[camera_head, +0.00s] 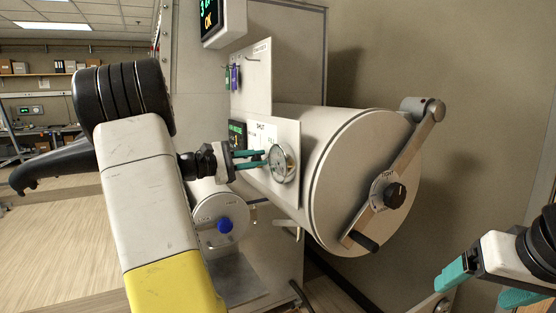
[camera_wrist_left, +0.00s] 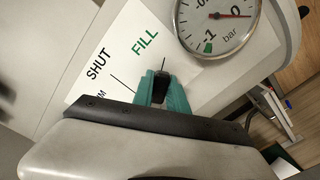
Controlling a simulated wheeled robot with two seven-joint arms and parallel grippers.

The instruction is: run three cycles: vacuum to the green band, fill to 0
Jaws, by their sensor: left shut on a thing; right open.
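My left gripper (camera_head: 262,159) is at the valve panel (camera_head: 288,130) on the side of the large cylinder, next to the round gauge (camera_head: 281,164). In the left wrist view its teal fingers (camera_wrist_left: 162,90) are shut on a small dark valve handle (camera_wrist_left: 161,84), largely hidden between them. The white label reads SHUT (camera_wrist_left: 98,64) and FILL (camera_wrist_left: 145,43), with a third word mostly covered. Thin black lines mark the label. The gauge (camera_wrist_left: 217,22) shows its red needle near 0, away from the green band by -1. My right gripper (camera_head: 488,287) is open and empty at lower right.
The large cylinder (camera_head: 335,190) has a round door with a lever bar (camera_head: 405,155) and black knob (camera_head: 395,195). A smaller port with a blue knob (camera_head: 224,226) sits below left. Displays (camera_head: 210,16) and hanging tags (camera_head: 235,77) are above. Open floor lies left.

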